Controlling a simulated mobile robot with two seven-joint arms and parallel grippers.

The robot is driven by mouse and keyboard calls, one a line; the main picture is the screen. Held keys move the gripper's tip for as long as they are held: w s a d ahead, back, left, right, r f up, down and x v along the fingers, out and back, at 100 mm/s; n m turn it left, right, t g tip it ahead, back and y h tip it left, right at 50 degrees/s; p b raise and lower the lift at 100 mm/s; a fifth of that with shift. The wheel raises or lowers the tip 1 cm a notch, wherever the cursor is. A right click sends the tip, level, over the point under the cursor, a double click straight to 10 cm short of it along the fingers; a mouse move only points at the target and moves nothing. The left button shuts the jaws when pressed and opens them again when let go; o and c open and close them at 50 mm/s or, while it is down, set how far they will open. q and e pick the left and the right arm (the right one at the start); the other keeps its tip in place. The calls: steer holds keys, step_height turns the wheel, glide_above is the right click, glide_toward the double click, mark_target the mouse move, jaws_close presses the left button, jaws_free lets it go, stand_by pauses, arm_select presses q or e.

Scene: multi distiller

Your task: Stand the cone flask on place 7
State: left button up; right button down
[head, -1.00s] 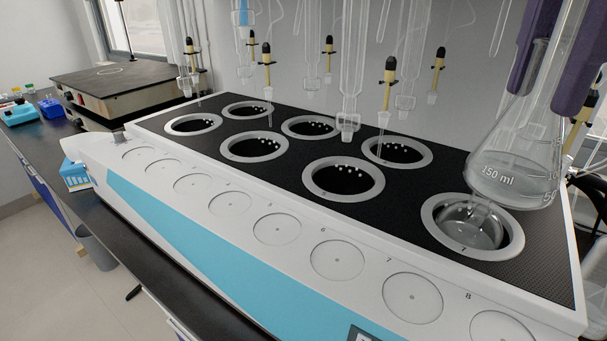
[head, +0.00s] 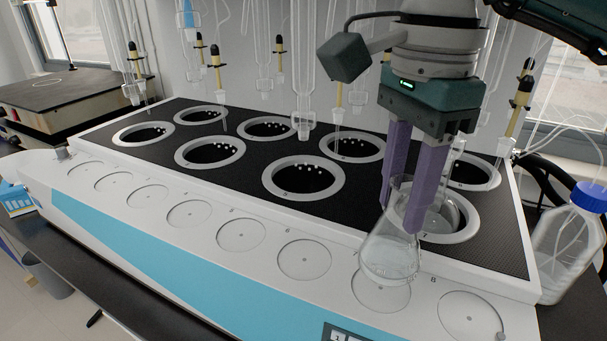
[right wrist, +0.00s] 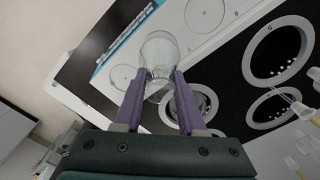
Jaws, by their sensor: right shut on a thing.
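The cone flask (head: 388,258) is clear glass with a little clear liquid in it, and looks roughly upright. My right gripper (head: 403,212) has its purple fingers shut around its neck. In the head view the flask's base overlaps the back part of the round disc of place 7 (head: 382,303), left of the printed 8. I cannot tell whether it touches the disc. In the right wrist view the flask (right wrist: 158,50) sits between the fingertips (right wrist: 160,75) and hides what is beneath it. My left gripper is not in view.
Place 6 (head: 304,260) and place 8 (head: 470,315) are empty. Behind the flask, a ringed well (head: 462,238) stands close to the fingers. Glass tubes hang over the black top (head: 230,185). A blue-capped bottle (head: 565,240) is at the right.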

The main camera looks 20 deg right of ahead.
mark_target(396, 227)
step_height(396, 227, down, 4)
steer(key=shift+r, duration=0.1)
steer(key=shift+f, duration=0.25)
steer(key=c, duration=0.9)
jaws_free()
steer(key=shift+f, duration=0.1)
steer(key=shift+c, duration=0.2)
steer(key=o, duration=0.5)
steer(key=shift+c, duration=0.2)
